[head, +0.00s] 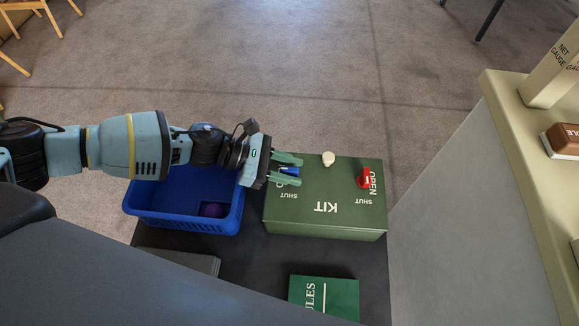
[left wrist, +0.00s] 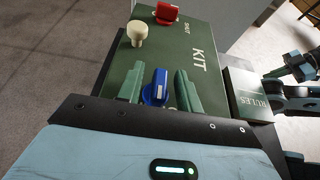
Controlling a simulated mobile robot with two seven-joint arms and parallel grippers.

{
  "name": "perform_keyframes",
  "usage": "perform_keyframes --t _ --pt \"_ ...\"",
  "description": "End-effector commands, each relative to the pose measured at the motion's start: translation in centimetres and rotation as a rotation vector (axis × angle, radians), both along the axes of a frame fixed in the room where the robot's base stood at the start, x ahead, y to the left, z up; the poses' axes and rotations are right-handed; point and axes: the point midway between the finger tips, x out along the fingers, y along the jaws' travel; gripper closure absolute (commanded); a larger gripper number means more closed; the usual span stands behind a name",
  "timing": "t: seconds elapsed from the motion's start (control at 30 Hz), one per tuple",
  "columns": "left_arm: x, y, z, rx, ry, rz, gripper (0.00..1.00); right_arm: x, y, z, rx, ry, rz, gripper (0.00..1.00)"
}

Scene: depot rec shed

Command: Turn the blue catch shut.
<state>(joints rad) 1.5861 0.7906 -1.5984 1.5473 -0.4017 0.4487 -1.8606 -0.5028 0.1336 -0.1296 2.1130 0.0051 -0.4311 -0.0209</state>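The green kit box (head: 326,222) has a blue catch (head: 290,170) on its lid, at the left side in the head view. A "SHUT" label is printed near the catch; another label beside it is mostly hidden by my gripper. My left gripper (head: 297,170) is open at the lid, with one finger on each side of the blue catch. In the left wrist view the blue catch (left wrist: 156,88) stands between the green fingers, with a gap showing on both sides. A teal part of my right arm (left wrist: 300,72) shows there; its fingers are unclear.
A red catch (head: 364,178) sits by "OPEN" at the lid's right side. A cream knob (head: 328,159) stands at the lid's far edge. A blue crate (head: 184,222) is left of the box, and a green rules book (head: 338,296) lies in front. A cream counter (head: 520,150) rises right.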

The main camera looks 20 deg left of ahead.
Motion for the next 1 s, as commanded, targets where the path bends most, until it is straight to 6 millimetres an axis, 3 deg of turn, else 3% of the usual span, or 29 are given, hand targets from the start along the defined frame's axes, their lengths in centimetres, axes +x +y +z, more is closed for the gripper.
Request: perform_keyframes --t 0.03,0.27,0.67,1.0 --pt "0.0 0.0 0.0 0.0 0.0 0.0 0.72 0.1 0.0 0.0 -0.001 -0.003 0.0 1.0" --pt "0.0 0.0 0.0 0.0 0.001 0.0 1.0 0.3 0.0 0.0 0.0 -0.006 0.0 1.0" --pt "-0.1 0.0 0.1 -0.001 0.003 0.049 1.0 0.1 0.0 0.9 -0.002 -0.006 0.0 1.0" --pt "-0.2 -0.1 0.4 -0.002 0.005 0.265 1.0 0.4 0.7 4.0 0.01 -0.028 0.006 1.0"
